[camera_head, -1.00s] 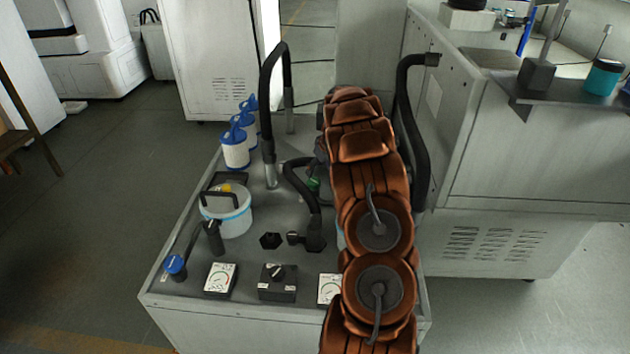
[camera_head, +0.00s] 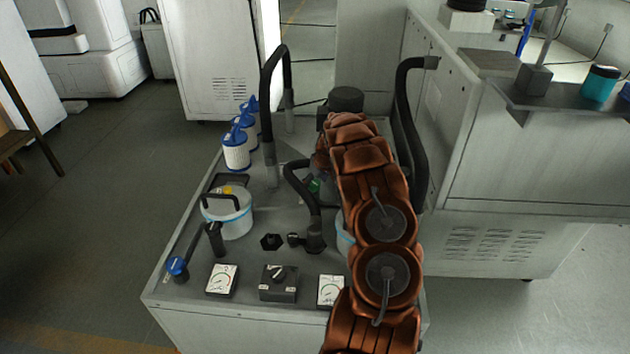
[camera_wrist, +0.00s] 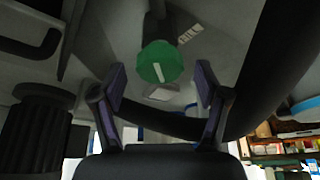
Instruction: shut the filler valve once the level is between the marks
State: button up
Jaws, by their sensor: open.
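A round green knob (camera_wrist: 160,62) with a pale bar mark shows in the wrist view, ahead of and between the open fingers of my gripper (camera_wrist: 160,78). I cannot tell whether the fingers touch it. In the head view, a small green part (camera_head: 314,186) shows beside my arm, low among black pipes. My gripper is mostly hidden behind my arm there. A blue knob (camera_head: 177,265) sits at the front left corner of the grey unit (camera_head: 190,310). I cannot tell from any label which knob is the filler valve. No level marks can be made out.
A pale bucket with a blue band (camera_head: 228,217), blue-capped filters (camera_head: 236,152), a dial (camera_head: 222,279) and a black switch box (camera_head: 279,283) stand on the unit. Black hoses (camera_head: 268,90) arch at the back, and one (camera_head: 410,130) runs right of my arm.

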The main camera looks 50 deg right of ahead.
jog(key=shift+f, duration=0.15)
jog(key=shift+w, duration=0.1)
jog(key=c, duration=1.2)
jog(key=shift+o, duration=0.2)
